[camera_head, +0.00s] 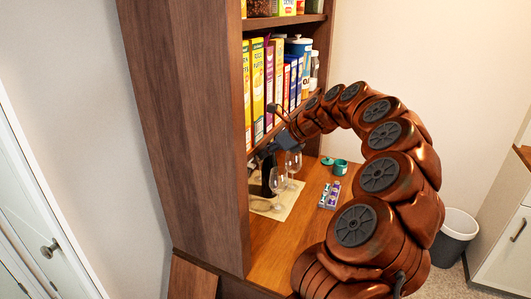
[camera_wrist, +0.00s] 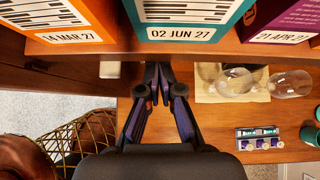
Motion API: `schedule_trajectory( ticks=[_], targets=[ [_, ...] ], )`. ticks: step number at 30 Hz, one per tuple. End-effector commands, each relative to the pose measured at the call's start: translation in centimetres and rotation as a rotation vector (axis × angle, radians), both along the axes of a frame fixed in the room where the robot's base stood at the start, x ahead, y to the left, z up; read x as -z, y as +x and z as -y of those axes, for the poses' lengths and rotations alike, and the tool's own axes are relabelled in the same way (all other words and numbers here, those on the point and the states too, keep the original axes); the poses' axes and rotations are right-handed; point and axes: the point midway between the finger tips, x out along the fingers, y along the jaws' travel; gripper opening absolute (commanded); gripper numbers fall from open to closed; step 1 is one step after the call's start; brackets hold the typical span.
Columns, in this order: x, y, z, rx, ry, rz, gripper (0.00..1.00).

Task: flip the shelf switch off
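My gripper (camera_wrist: 158,74) points in under the cereal shelf (camera_wrist: 220,45), its two dark fingers close together at the tips with nothing seen between them. A small white block (camera_wrist: 109,70) sits just below the shelf's front edge, left of the fingertips and apart from them. It may be the shelf switch, but I cannot make out a lever or its position. In the head view my gripper (camera_head: 270,152) is at the shelf's front edge, beside the hutch's tall side panel (camera_head: 190,120). The switch cannot be made out there.
Cereal boxes (camera_head: 257,90) line the shelf above my gripper. A small tray of teal and purple items (camera_head: 329,195) and a teal container (camera_head: 340,168) are to the right. A bin (camera_head: 456,236) stands on the floor.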

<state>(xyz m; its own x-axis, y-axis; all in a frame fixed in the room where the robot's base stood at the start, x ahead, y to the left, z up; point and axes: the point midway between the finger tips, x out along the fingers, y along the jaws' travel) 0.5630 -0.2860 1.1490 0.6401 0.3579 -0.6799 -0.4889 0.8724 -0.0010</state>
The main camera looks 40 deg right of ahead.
Motion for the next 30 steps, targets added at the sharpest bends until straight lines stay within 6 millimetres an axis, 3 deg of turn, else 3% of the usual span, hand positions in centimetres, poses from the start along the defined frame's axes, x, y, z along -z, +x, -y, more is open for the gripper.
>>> schedule_trajectory(
  ticks=[5,12,30],
  targets=[
    [-0.2,-0.3,0.5,0.002,0.000,0.004,0.00],
    [-0.2,-2.4,2.4,-0.003,0.000,0.002,0.00],
    [-5.8,-7.1,6.0,-0.004,-0.001,0.001,0.00]
  ],
)
